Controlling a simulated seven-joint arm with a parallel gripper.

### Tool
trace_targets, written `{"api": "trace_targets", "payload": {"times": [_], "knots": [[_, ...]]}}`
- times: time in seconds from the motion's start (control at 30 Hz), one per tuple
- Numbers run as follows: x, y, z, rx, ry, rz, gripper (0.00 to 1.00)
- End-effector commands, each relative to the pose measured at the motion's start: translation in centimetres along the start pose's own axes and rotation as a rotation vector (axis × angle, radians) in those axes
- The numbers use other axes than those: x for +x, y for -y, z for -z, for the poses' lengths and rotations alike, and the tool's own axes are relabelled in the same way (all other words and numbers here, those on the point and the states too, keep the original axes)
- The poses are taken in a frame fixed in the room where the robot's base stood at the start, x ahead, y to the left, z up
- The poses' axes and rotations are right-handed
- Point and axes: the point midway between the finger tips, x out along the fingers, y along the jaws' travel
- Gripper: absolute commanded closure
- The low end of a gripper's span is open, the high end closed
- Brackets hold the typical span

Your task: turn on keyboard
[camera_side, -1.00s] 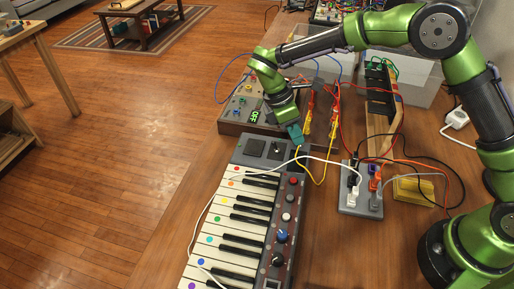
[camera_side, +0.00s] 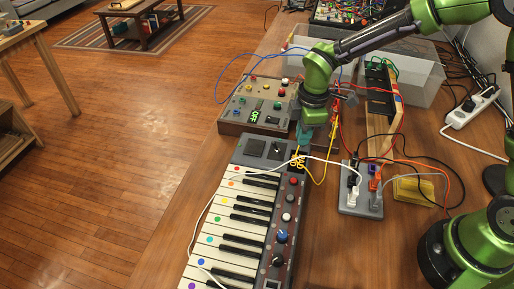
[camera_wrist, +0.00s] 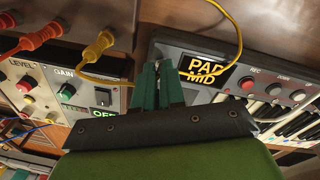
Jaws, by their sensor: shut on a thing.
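The keyboard (camera_side: 236,218), with coloured dots on its white keys, lies along the front of the bench. It also shows in the wrist view (camera_wrist: 285,62) at the right. Yellow lettering reading PAD MID (camera_wrist: 210,67) shows on its panel by the back corner. My gripper (camera_side: 303,146) is at the keyboard's back right corner. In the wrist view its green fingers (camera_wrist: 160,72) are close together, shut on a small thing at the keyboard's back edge. The fingers hide most of that thing. A yellow cable (camera_side: 324,172) runs right beside the fingertips.
A control box (camera_side: 243,115) with knobs and a green OFF display stands behind the keyboard. A power strip (camera_side: 361,200) with plugs lies to the right, near a yellow block (camera_side: 413,191). A white cable (camera_side: 325,160) crosses the keyboard's top. Clear bins stand at the back.

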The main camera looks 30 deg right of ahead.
Motion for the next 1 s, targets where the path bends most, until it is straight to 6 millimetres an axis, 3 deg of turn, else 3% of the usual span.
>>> {"api": "trace_targets", "payload": {"times": [0.4, 1.0], "knots": [[0.14, 0.41, -1.18, 0.019, -0.268, -0.111, 1.00], [0.23, 0.50, -1.30, 0.016, -0.361, -0.152, 1.00]]}}
